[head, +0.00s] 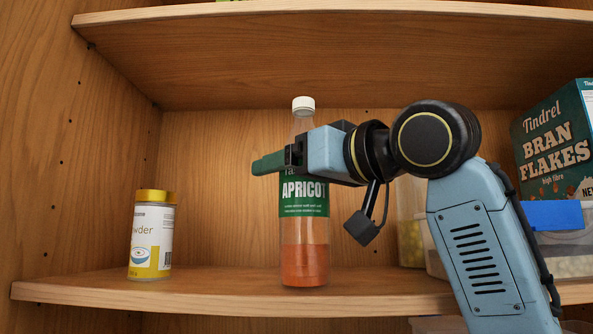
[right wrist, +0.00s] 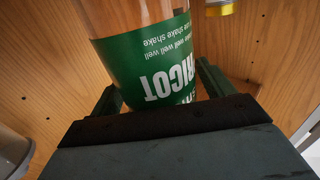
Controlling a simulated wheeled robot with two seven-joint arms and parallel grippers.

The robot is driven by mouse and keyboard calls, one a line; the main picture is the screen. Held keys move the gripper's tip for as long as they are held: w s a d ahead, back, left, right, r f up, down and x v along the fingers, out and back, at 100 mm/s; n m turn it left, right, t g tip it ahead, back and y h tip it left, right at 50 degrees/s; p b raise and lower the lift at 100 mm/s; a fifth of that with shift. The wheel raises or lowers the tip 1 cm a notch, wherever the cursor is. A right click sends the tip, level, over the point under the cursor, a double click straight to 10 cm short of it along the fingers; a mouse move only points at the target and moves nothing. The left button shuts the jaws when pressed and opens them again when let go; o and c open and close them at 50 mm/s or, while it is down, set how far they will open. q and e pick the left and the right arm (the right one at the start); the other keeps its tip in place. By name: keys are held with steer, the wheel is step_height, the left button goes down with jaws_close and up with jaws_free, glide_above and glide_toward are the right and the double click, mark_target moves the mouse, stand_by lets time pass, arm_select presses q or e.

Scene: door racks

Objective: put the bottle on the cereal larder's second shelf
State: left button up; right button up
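The bottle (head: 304,262) is clear with a white cap, a green APRICOT label and orange contents at the bottom. It is upright above or on the middle shelf (head: 220,283) of the larder, near its front edge; I cannot tell whether its base touches. My right gripper (head: 276,162) comes in from the right at the height of the label's top. In the right wrist view the bottle's green label (right wrist: 150,65) lies between the two fingers, which sit close against its sides, apparently shut on it. My left gripper is not in view.
A Bran Flakes box (head: 555,145) and clear tubs (head: 411,228) stand at the right. An upper shelf (head: 300,14) overhangs. Bare shelf lies between tin and bottle.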

steer(key=shift+r, duration=0.1)
steer(key=b+v, duration=0.3)
steer(key=v, duration=0.9)
steer(key=shift+r+b, duration=0.15)
steer(key=shift+b, duration=0.15)
